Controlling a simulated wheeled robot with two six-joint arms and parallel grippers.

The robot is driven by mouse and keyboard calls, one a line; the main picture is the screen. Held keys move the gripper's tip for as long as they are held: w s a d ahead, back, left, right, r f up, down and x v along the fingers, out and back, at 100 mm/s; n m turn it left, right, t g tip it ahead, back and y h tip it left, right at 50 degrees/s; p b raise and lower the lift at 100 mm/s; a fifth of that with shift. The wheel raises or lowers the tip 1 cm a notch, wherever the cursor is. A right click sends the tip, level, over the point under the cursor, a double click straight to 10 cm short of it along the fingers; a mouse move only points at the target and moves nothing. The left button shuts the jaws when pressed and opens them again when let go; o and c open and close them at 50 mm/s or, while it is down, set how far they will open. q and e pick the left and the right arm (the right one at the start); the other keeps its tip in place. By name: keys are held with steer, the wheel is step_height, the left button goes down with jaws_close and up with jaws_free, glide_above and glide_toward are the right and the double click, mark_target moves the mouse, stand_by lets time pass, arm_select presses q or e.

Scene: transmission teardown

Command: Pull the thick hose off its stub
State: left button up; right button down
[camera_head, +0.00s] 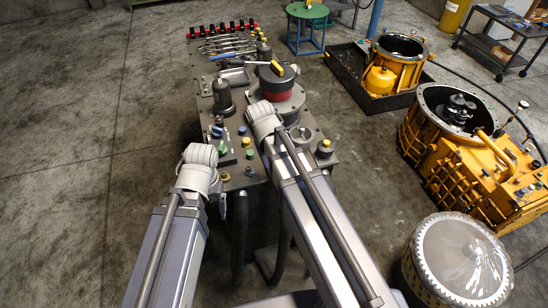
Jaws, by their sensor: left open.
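A long dark hose (487,87) arcs over the yellow transmission housing (465,175) at the right. I cannot tell whether it is the thick hose of the task, and its stub cannot be made out. My left gripper (221,204) shows only in small part below its pale wrist, by the near left edge of the grey workbench. It is open, and I see nothing between its fingers. My right arm reaches over the workbench's near part. Its own wrist and forearm hide its fingers. Both arms are well left of the dark hose.
The grey workbench (205,88) carries tools, a red-and-dark round part (277,82) and several small coloured knobs. A black tray (345,72) holds a yellow ring housing (401,50). A round toothed-edged cover (460,255) stands at the lower right. The floor at left is clear.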

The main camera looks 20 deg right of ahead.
steer(key=s, duration=0.2)
steer(key=shift+s, duration=0.4)
steer(key=shift+w, duration=0.1)
steer(key=c, duration=0.6)
jaws_free()
steer(key=shift+o, duration=0.2)
steer(key=shift+w, duration=0.1)
steer(key=shift+r, duration=0.1)
steer(key=r+p, duration=0.2)
steer(key=a+r+p, duration=0.1)
steer(key=r+p, duration=0.4)
steer(key=shift+a+r+p, duration=0.25)
steer(key=shift+p, duration=0.15)
